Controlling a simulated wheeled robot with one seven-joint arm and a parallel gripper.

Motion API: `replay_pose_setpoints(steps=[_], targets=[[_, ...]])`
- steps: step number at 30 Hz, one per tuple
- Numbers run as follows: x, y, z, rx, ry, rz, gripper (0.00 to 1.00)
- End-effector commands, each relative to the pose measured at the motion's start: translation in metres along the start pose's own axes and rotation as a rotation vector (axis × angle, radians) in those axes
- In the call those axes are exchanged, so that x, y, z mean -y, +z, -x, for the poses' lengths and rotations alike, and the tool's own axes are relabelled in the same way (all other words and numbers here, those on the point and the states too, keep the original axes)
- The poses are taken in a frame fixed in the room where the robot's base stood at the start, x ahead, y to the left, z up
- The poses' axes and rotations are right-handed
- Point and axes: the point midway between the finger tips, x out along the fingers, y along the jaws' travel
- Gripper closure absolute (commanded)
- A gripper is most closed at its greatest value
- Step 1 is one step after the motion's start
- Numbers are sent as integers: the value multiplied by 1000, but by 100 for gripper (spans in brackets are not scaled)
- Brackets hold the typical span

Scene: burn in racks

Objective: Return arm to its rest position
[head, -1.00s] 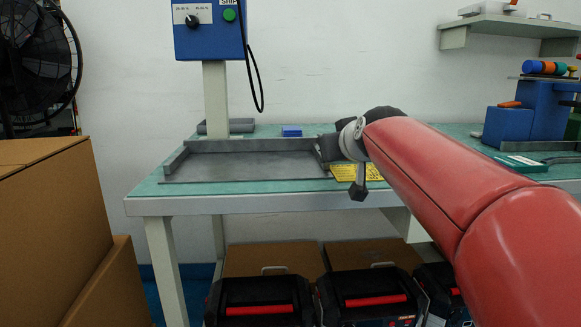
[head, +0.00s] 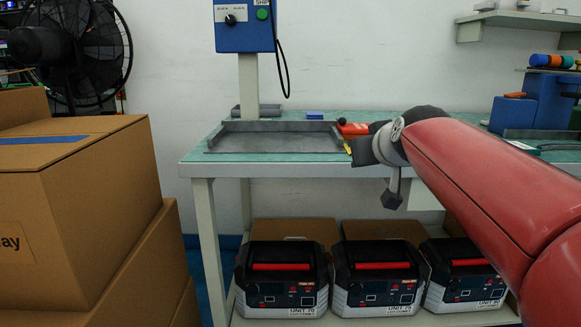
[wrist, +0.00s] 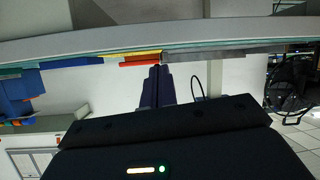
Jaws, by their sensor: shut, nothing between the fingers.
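My red arm (head: 480,185) reaches in from the lower right of the head view to its grey wrist. My dark gripper (head: 362,150) shows only partly at the end, in front of the right end of the grey tray on the bench. In the wrist view my gripper's fingers (wrist: 157,73) are together and hold nothing. Their tips are near the red and yellow items in that picture; the gap between them cannot be judged.
The green-topped bench (head: 225,168) carries a grey tray (head: 270,155), a red item (head: 352,129) and a small blue block (head: 314,115). Several black-and-red units (head: 282,280) sit on the lower shelf. Cardboard boxes (head: 100,180) stand left, near a fan (head: 85,55). A wall shelf (head: 520,22) is upper right.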

Motion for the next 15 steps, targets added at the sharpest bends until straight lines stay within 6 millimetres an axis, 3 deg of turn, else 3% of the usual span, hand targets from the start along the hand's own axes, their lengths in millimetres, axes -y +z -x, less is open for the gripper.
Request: replay_pose_setpoints(steps=[8, 15], targets=[[15, 45, 48, 149, -25, -43, 100], [34, 124, 114, 369, -33, -105, 100]])
